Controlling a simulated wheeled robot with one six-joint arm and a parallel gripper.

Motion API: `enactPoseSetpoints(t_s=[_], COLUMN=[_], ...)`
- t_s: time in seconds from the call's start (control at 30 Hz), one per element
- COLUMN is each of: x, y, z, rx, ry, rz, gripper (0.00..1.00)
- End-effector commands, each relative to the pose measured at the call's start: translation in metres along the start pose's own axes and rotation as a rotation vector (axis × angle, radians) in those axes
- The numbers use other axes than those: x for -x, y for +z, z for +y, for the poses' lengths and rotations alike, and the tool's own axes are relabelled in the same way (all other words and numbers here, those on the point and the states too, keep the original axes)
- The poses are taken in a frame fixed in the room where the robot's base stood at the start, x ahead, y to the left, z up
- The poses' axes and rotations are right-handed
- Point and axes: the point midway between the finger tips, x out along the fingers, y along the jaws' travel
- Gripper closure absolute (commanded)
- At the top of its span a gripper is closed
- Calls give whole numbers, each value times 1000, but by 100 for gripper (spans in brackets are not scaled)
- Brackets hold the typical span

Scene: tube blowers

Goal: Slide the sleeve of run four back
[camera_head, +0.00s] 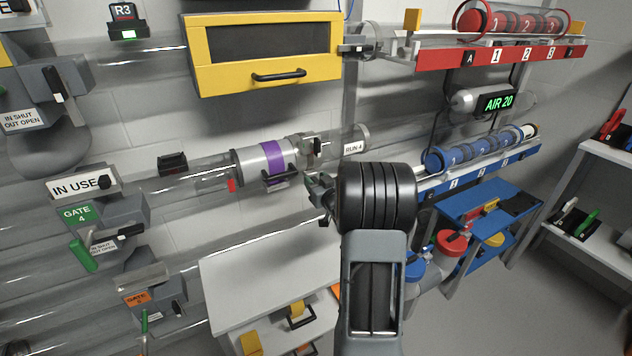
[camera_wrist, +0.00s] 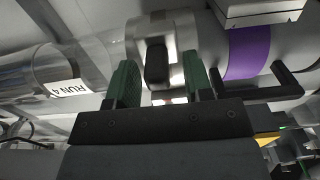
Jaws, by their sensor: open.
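The sleeve of run four (camera_head: 246,170) is a grey metal cylinder with a purple band, around a clear tube. A black handle (camera_head: 283,176) sits on its front. At its right end is a metal collar with a black knob (camera_head: 318,146). The RUN 4 label (camera_head: 355,147) is on the tube to the right. My gripper (camera_head: 319,190) is just below and right of the sleeve. In the wrist view my open gripper's green fingers (camera_wrist: 160,85) stand either side of the black knob (camera_wrist: 157,62); I cannot tell whether they touch it. The handle (camera_wrist: 268,92) is right of the fingers.
A yellow-framed box (camera_head: 262,92) hangs above the sleeve. A blue rack with blue carriers (camera_head: 480,152) is at right, below a red rack (camera_head: 500,57). A white cabinet (camera_head: 262,262) stands below. The IN USE sign (camera_head: 80,186) and gate 4 (camera_head: 85,215) are at left.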

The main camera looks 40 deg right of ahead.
Motion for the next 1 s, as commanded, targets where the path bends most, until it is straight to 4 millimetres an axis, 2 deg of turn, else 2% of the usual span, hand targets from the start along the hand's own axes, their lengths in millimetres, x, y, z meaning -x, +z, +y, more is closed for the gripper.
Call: enactPoseSetpoints(t_s=[0.37, 0.87, 1.0], x=[-4, -4, -4], y=[0, 0, 0], z=[0, 0, 0], rx=[0, 0, 0], ry=[1, 0, 0], rz=[0, 0, 0], gripper=[53, 100, 100])
